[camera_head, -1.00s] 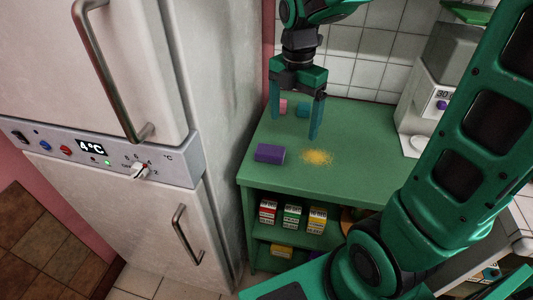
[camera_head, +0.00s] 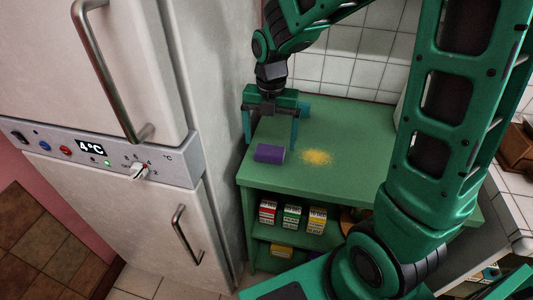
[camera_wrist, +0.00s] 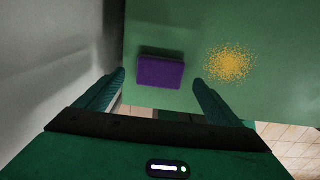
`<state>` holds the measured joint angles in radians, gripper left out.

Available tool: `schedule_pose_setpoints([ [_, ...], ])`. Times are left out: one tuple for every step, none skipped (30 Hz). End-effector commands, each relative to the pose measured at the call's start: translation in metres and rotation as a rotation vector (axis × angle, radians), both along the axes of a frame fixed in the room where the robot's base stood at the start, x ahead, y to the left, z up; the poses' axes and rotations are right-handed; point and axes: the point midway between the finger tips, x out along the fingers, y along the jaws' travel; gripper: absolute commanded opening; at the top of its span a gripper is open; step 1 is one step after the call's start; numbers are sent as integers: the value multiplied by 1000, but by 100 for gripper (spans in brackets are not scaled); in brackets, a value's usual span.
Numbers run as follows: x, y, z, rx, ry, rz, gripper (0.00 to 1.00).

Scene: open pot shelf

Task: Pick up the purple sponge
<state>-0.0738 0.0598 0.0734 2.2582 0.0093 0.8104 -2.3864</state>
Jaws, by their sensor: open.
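The purple sponge (camera_head: 269,153) lies flat on the green counter top (camera_head: 345,130), near its left front corner. It also shows in the wrist view (camera_wrist: 160,73), between and beyond my two fingertips. My gripper (camera_head: 270,140) is open and empty above the sponge, with one finger on each side of it in the picture. In the wrist view my gripper (camera_wrist: 160,82) has its fingers spread wider than the sponge. I see no contact between the fingers and the sponge.
A patch of yellow crumbs (camera_head: 317,157) lies right of the sponge. The fridge (camera_head: 215,110) rises close on the left. Small cartons (camera_head: 292,216) stand on the shelf below. The counter's right part is partly hidden by my arm.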

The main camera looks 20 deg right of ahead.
Motion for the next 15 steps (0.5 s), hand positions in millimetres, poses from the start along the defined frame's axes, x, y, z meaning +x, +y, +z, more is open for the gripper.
schedule_pose_setpoints([
  [0, 0, -8, 0, 5, 0, 88],
  [0, 0, -13, 0, 5, 0, 88],
  [1, 0, -19, 0, 5, 0, 88],
  [1, 0, -23, -1, 6, 0, 88],
  [1, 0, -27, -1, 4, 0, 88],
  [1, 0, -31, -1, 4, 0, 88],
  [1, 0, -34, -1, 4, 0, 88],
  [1, 0, -37, 0, 3, 0, 88],
  [1, 0, -39, 0, 3, 0, 88],
  [1, 0, -40, 0, 3, 0, 88],
  [1, 0, -41, 0, 1, 0, 88],
  [2, 0, -42, 0, 1, 0, 88],
  [2, 0, -42, 0, 1, 0, 88],
  [2, 0, -42, 0, 0, 0, 88],
  [2, 0, -42, 0, 0, 0, 88],
])
